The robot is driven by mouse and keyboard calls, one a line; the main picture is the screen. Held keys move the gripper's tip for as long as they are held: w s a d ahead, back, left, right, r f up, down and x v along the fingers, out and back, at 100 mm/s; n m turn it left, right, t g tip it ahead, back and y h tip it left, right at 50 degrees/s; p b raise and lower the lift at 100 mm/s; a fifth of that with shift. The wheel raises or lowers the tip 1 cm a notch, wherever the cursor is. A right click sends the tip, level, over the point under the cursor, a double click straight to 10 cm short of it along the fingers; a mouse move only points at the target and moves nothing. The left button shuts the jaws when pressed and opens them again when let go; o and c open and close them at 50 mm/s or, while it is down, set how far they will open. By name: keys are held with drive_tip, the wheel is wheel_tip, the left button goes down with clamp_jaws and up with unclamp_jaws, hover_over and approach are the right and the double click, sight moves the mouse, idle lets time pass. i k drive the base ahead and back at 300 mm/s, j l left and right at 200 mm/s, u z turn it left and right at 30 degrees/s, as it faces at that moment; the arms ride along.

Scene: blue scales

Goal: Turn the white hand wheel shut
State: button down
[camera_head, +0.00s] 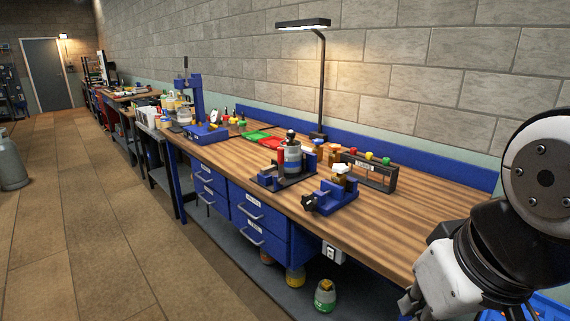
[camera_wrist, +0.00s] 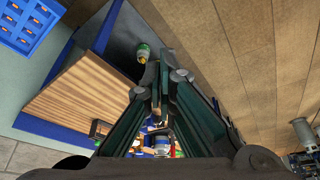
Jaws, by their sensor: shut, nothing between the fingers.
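I cannot make out a white hand wheel for certain in either view. A small white-topped item (camera_head: 341,169) stands by a blue vise-like fixture (camera_head: 334,196) on the workbench, but it is too small to tell what it is. My gripper (camera_wrist: 166,72) is shut and empty in the wrist view. Beyond and between its fingers, bench items show small and partly hidden. In the head view my arm is at the right, over the near end of the bench, and the fingertips are not clear there.
The wooden workbench (camera_head: 410,225) has a bare stretch at its near right. A black rack (camera_head: 368,172) with coloured knobs, a desk lamp (camera_head: 321,85) and a blue press (camera_head: 195,100) stand on it. Jars (camera_head: 325,296) sit below. A grey cylinder (camera_head: 11,165) stands on the open floor.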

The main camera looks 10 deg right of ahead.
sight(341, 169)
drive_tip(key=i+j, duration=0.4)
drive_tip(key=i, duration=0.25)
drive_tip(key=i+j+z, duration=0.15)
drive_tip(key=i+j, duration=0.25)
drive_tip(key=i, duration=0.25)
drive_tip(key=i+j, duration=0.45)
drive_tip(key=i, duration=0.15)
drive_tip(key=i+z, duration=0.05)
